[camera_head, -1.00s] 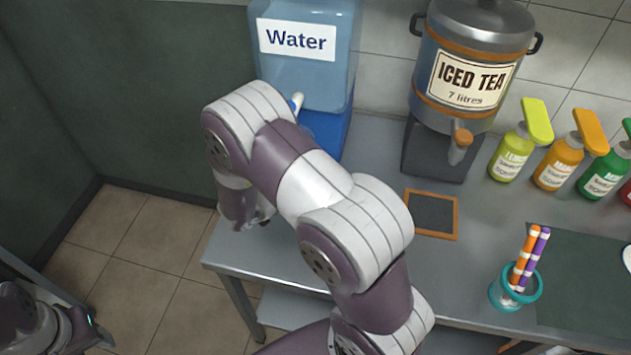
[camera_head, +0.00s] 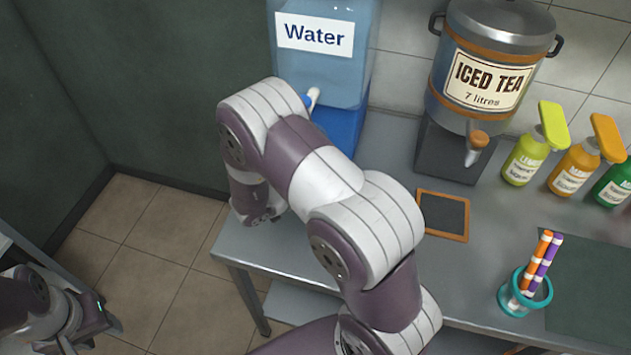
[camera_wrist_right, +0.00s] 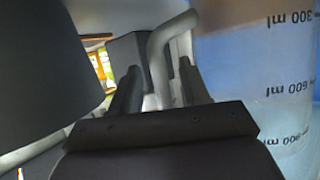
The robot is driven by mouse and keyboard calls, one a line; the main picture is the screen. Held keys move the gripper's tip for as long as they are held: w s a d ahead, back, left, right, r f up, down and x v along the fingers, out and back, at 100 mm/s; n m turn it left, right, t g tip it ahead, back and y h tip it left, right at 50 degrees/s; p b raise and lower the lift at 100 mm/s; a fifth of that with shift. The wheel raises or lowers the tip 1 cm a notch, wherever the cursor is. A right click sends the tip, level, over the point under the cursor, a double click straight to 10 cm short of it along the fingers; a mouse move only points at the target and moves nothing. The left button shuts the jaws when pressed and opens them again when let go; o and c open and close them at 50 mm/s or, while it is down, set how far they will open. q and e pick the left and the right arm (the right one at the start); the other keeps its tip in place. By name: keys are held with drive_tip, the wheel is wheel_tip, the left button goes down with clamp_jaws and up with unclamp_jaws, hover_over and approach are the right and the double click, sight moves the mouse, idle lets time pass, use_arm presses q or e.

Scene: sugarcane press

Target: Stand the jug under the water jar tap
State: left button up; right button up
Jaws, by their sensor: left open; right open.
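The water jar (camera_head: 345,75) stands at the back of the counter on a blue stand (camera_head: 342,128). Its white tap (camera_head: 312,97) shows just above my right arm. The clear jug (camera_wrist_right: 285,85), with ml marks, stands close beside my right gripper (camera_wrist_right: 158,88) in the right wrist view. A pale bent bar, seemingly the jug's handle (camera_wrist_right: 160,55), lies between the open fingers. In the head view my right arm hides most of the jug's area, so its place under the tap cannot be told. My left gripper (camera_head: 108,318) is open and empty at the lower left, off the counter.
The iced tea urn (camera_head: 490,65) stands right of the water jar. A framed slate (camera_head: 443,215), a teal cup with striped sticks (camera_head: 525,292) and several pump bottles (camera_head: 573,165) stand farther right. The counter's left edge is near my right gripper.

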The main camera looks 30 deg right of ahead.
drive_tip(key=v, duration=1.1)
drive_tip(key=w+a+r+n+t+y, duration=0.2)
drive_tip(key=w+a+n+t+y, duration=0.3)
drive_tip(key=w+n+t+y, duration=0.35)
drive_tip(key=s+n+g+y, duration=0.5)
drive_tip(key=s+n+g, duration=0.3)
drive_tip(key=s, duration=0.9)
drive_tip(key=shift+d+f+g, duration=0.15)
drive_tip(key=shift+d+g, duration=0.2)
drive_tip(key=shift+d, duration=0.15)
drive_tip(key=shift+s+n, duration=0.15)
drive_tip(key=shift+n, duration=0.1)
